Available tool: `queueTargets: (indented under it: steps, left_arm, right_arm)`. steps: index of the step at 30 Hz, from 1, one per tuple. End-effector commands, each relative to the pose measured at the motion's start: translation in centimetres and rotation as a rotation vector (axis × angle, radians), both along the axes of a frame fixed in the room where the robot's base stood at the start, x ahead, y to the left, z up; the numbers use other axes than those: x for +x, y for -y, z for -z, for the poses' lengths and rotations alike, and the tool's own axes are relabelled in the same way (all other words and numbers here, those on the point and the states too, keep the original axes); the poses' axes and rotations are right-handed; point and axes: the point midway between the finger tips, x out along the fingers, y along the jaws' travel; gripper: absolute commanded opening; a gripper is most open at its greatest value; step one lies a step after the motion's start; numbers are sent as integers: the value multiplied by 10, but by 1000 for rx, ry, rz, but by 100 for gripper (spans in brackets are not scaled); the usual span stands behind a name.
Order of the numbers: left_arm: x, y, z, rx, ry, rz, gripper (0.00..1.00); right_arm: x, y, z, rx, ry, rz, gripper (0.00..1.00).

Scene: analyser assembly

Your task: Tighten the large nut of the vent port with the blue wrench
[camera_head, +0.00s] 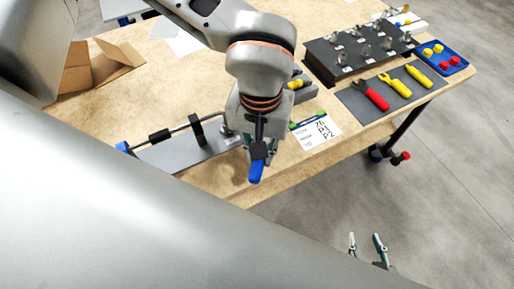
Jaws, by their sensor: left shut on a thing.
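My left gripper (260,145) comes down from above over the near edge of the table. It is shut on the blue wrench (256,172), whose blue handle sticks out below the fingers toward the front. The wrench's head is hidden behind the gripper. The large nut of the vent port cannot be made out; the gripper covers the plate's right end. My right gripper (366,241) is low over the floor, its fingers apart and empty.
A grey mat (352,101) holds a red tool (372,95) and two yellow tools. Behind it are a black rack (345,55) with several fittings and a blue tray (447,53) of small parts. A label card (317,130) lies right of the gripper. A cardboard box (105,68) stands back left.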

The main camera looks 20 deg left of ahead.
Motion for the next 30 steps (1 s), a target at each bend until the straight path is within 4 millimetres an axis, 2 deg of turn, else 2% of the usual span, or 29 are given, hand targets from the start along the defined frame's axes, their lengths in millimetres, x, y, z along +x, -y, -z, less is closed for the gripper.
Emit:
queueTargets:
  steps: [16, 30]
  left_arm:
    - [1, 0, -68, -1, 4, 0, 0]
    - [3, 1, -67, -1, 1, -15, 0]
  right_arm:
    - [11, 0, -46, 0, 31, 0, 40]
    - [11, 0, -45, 1, 30, 0, 40]
